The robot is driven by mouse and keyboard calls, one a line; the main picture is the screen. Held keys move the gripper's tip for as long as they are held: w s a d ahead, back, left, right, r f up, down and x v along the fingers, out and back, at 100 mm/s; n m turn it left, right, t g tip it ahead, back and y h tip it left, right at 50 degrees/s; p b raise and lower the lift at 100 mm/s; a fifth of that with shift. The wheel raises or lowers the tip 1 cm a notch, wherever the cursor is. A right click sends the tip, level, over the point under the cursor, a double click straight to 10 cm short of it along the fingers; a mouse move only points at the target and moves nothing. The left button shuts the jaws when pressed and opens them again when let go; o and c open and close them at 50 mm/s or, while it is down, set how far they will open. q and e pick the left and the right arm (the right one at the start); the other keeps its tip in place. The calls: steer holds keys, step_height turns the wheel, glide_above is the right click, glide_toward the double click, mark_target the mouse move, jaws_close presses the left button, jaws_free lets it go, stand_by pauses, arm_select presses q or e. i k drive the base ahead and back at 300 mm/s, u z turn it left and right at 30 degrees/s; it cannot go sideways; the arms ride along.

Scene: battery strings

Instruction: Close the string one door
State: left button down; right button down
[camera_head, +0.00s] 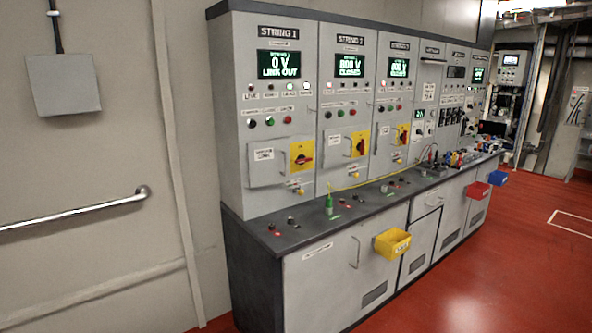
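The STRING 1 panel (278,105) is the leftmost grey cabinet section. Its screen (278,64) reads 0 V, LINK OUT. Its small grey door (267,175) is below the buttons, with a white label and a yellow plate with a red rotary switch (302,156) at its right. I cannot tell from this angle whether the door is fully shut or slightly ajar. Neither of my grippers is in view.
STRING 2 (349,65) and STRING 3 sections stand to the right and read CLOSED. A dark counter (300,229) juts out below, with a green-handled tool (329,205). A yellow bin (392,243) hangs in front. Red floor (480,290) is clear; a handrail (75,209) is left.

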mark_target(268, 161)
steer(key=z, duration=0.55)
steer(key=i, duration=1.6)
steer(key=u, duration=0.65)
